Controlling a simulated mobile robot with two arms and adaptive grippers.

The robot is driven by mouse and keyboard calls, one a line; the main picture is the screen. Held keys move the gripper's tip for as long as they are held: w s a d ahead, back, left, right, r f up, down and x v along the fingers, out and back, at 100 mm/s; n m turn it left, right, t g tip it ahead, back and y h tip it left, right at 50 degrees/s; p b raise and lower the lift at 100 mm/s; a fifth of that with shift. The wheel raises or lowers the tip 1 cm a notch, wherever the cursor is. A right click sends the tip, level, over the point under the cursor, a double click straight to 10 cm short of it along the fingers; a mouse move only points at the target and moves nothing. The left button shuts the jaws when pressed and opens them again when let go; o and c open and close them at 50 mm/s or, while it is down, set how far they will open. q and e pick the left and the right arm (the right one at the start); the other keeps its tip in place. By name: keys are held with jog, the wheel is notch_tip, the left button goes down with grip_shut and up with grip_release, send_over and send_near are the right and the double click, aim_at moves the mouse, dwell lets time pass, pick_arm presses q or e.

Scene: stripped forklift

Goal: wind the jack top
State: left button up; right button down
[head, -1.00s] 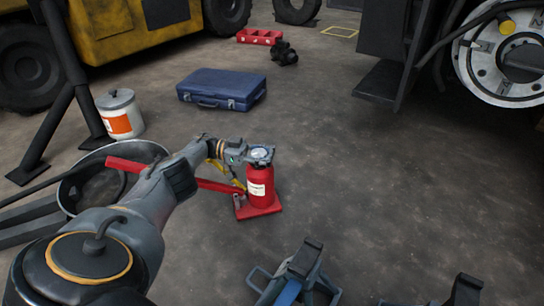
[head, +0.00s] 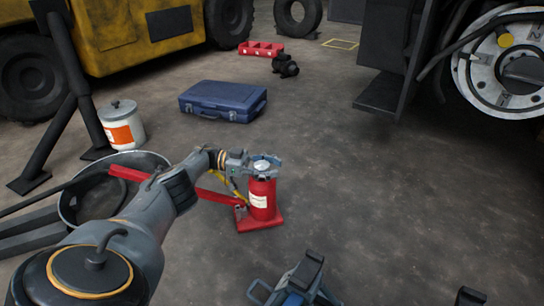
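The red bottle jack (head: 262,203) stands upright on its red base plate in the middle of the head view. Its pale round top (head: 262,166) faces up. My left gripper (head: 264,165) reaches in from the left at the height of this top, with its fingers around it. The view is too small to tell whether the fingers press on it. My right gripper (head: 392,275) shows only in part at the bottom edge, with two dark fingertips far apart and nothing seen between them.
A red bar (head: 128,173) shows behind my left arm. A round dark pan (head: 72,212) and a white-orange can (head: 121,128) are at the left. A blue case (head: 222,101) lies behind the jack. The forklift's wheel hub (head: 505,65) is upper right. Floor right of the jack is clear.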

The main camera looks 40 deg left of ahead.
pick_arm(q)
notch_tip(320, 180, up, 10)
dwell(0.6)
jog(key=shift+f, duration=0.1)
